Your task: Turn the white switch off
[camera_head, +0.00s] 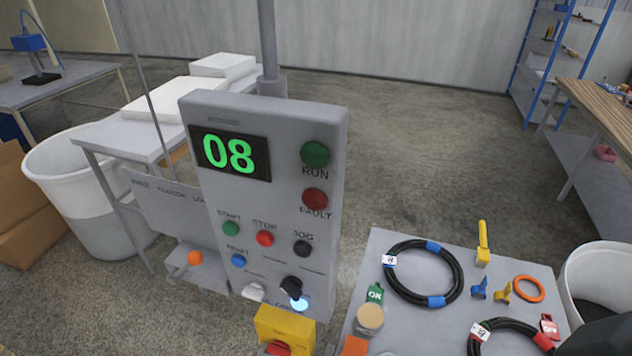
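A grey control panel (325,235) stands upright in the middle of the head view, with a green "08" display (229,153). A small white switch (253,291) sits low on its left side, below the blue reset button (239,261). It is small here, and I cannot tell which position it is in. A black selector knob (291,287) is to its right, with a pale blue glowing spot (300,304) just below. No gripper fingers show. A dark shape cuts into the bottom right corner; I cannot tell whether it is part of my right arm.
A yellow box with a red button (285,325) juts out below the panel. A grey table (385,243) at the right holds black hose coils (459,277), clips and an orange ring (528,289). White bins (88,185) stand at both sides. Open floor lies behind.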

